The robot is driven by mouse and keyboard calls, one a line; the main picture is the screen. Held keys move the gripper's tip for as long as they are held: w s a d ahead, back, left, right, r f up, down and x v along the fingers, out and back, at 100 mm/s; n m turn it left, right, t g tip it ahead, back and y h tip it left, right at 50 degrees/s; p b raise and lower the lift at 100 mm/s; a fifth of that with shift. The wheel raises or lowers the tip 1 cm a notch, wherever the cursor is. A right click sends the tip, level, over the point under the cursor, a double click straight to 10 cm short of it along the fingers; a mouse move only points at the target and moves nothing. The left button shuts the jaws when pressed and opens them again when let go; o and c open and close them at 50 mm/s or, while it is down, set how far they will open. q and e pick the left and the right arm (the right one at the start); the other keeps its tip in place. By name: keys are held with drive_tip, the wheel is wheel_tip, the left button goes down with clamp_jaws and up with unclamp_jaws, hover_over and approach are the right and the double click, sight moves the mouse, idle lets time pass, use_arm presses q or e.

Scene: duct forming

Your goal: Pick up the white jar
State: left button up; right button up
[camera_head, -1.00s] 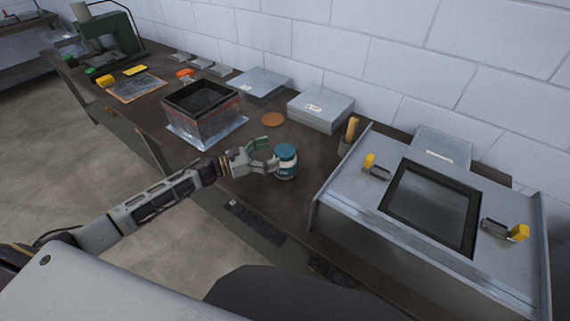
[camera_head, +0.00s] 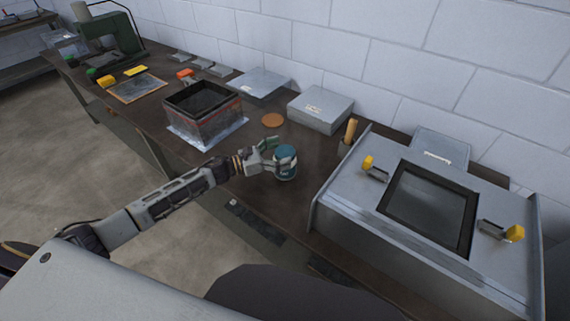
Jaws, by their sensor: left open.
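The jar (camera_head: 286,163) stands upright on the dark workbench (camera_head: 255,190), near its front edge. It has a teal lid and a white and teal body. My left gripper (camera_head: 274,157) reaches it from the left and is open. Its fingers are at the jar's left side, one on the far side and one across the near side. I cannot tell whether they touch it. My right gripper is out of view.
A large metal box with a dark window (camera_head: 430,207) stands right of the jar. Grey cases (camera_head: 320,109) line the wall. An orange-brown disc (camera_head: 272,120) lies behind the gripper.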

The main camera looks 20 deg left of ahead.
use_arm(q)
drive_tip(key=shift+w+d, duration=0.45)
drive_tip(key=shift+d, duration=0.1)
drive_tip(key=shift+c, duration=0.3)
drive_tip(key=c, duration=1.9)
clamp_jaws()
